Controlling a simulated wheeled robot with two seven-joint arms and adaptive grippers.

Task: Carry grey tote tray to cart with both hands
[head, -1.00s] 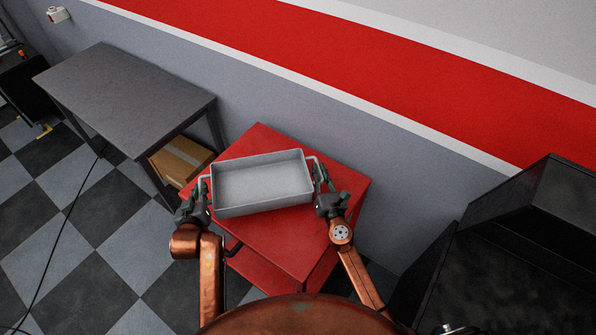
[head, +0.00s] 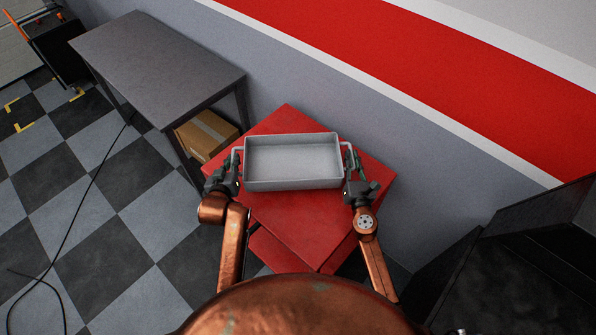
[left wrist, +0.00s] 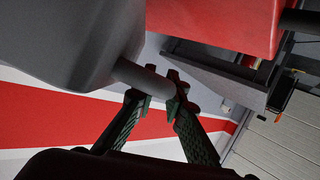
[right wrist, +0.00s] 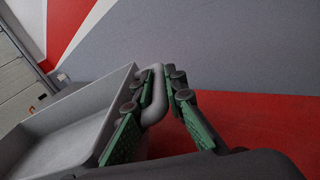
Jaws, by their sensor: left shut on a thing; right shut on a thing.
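The grey tote tray (head: 294,163) is empty and looks about level over the top of the red cart (head: 300,225). Whether it touches the cart top cannot be told from the head view. My left gripper (head: 231,170) is shut on the tray's left handle; the left wrist view shows the fingers (left wrist: 158,95) around the bar beside the tray wall (left wrist: 65,40). My right gripper (head: 350,168) is shut on the right handle; the right wrist view shows the fingers (right wrist: 155,95) on both sides of the grey bar.
A dark grey table (head: 155,65) stands at the left, with a cardboard box (head: 207,133) beside its legs. A wall with a red stripe (head: 420,70) runs behind the cart. A black cabinet-like object (head: 530,260) stands at the right. A cable (head: 85,205) lies on the checkered floor.

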